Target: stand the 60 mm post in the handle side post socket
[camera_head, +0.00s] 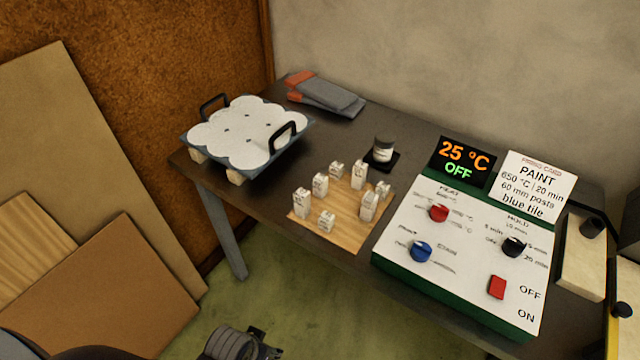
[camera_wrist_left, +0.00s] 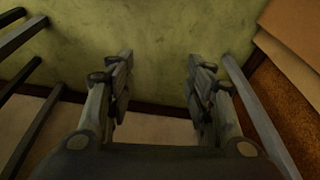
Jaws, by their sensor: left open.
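Several pale posts of different heights, such as one tall post (camera_head: 301,203) and one short post (camera_head: 326,221), stand on a wooden board (camera_head: 350,240) at mid-table. Their markings are too small to read, so I cannot tell which is the 60 mm one. A white, scalloped shelf plate (camera_head: 240,140) with several small dark spots lies on a blue-grey tray with two black handles (camera_head: 283,136). I cannot tell which spot is the handle side post socket. My left gripper (camera_head: 262,346) is low at the bottom edge, over the floor; the left wrist view shows its fingers (camera_wrist_left: 160,75) apart and empty.
Right of the board stands a control panel (camera_head: 460,250) with knobs and a display reading 25 °C OFF. Its card says paint, 650 °C, 20 min, 60 mm posts, blue tile. Boards lean at left.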

